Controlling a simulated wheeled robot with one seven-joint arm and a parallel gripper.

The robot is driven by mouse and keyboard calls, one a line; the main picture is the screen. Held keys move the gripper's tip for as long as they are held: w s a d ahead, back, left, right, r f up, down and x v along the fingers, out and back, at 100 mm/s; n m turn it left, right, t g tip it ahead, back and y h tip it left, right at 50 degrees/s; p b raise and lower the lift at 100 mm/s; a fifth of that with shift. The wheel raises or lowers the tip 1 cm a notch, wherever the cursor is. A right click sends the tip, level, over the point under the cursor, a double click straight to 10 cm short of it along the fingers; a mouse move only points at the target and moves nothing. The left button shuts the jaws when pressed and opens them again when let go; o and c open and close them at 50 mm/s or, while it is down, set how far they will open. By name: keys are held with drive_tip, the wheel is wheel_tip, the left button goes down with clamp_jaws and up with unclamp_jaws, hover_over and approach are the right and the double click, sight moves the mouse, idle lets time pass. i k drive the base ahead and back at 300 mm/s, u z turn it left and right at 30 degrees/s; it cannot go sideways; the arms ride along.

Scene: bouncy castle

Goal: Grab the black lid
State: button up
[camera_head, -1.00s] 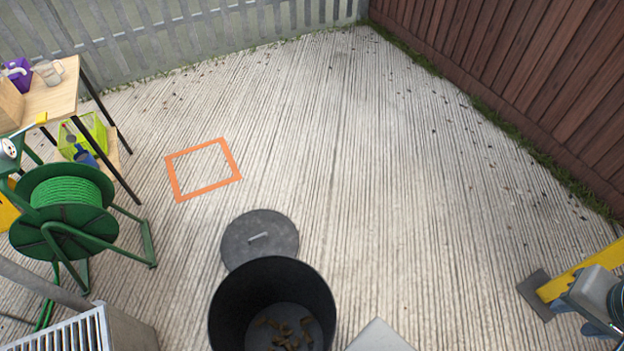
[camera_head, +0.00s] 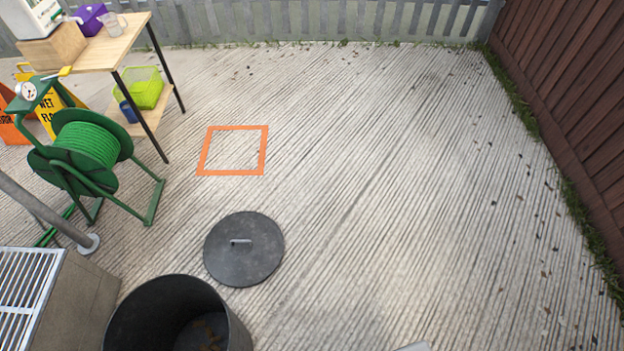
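The black lid (camera_head: 262,262) is a round, dark disc with a small light bar handle (camera_head: 241,241) at its middle. It lies flat on the ribbed concrete ground, left of centre in the head view. Just below it in the picture stands an open black bin (camera_head: 236,325) with some brown bits inside; the bin is cut off by the lower edge.
An orange square outline (camera_head: 264,152) is marked on the ground beyond the lid. A green hose reel (camera_head: 88,147), a wooden table (camera_head: 100,52) and a grated box (camera_head: 88,305) stand at the left. A brown fence (camera_head: 575,90) bounds the right. The ground right of the lid is clear.

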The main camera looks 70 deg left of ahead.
sight(244, 248)
drive_tip(key=i, duration=0.15)
drive_tip(key=u, duration=2.45)
drive_tip(key=i, duration=3.05)
drive_tip(key=u, duration=3)
